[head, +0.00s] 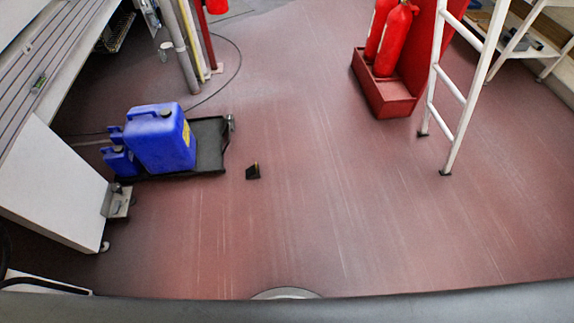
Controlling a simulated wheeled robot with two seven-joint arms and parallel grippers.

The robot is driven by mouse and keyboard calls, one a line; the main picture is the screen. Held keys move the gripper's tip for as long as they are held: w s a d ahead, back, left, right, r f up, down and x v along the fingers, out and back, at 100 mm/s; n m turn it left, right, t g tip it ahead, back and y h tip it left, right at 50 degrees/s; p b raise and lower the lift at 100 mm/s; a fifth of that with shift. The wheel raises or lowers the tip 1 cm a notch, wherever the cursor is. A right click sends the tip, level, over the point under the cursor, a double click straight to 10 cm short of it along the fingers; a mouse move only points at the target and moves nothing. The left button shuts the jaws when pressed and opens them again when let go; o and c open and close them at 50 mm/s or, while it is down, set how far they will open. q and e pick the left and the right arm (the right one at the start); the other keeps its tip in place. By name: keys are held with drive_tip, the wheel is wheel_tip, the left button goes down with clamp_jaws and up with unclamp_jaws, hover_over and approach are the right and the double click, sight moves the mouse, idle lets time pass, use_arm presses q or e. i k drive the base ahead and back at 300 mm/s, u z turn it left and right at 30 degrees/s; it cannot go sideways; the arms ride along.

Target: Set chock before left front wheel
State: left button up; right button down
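A small black wedge-shaped chock (253,172) with a yellow mark on top sits on the reddish floor, near the middle of the head view. It stands apart from, and just right of, a low black platform (210,146) that carries blue canisters. A small part at the platform's far right corner (231,121) may be a wheel; it is too small to tell. A caster (105,246) shows under the white cabinet at the left. Neither of my grippers is in view.
Large and small blue canisters (160,140) stand on the platform. A white cabinet (50,185) is at the left. A red stand with fire extinguishers (392,50) and a white ladder (462,90) are at the right. A cable (238,62) lies behind.

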sight(253, 172)
drive_tip(key=z, duration=0.1)
drive_tip(key=i, duration=0.75)
drive_tip(key=u, duration=0.85)
drive_tip(key=i, duration=0.6)
drive_tip(key=u, duration=0.7)
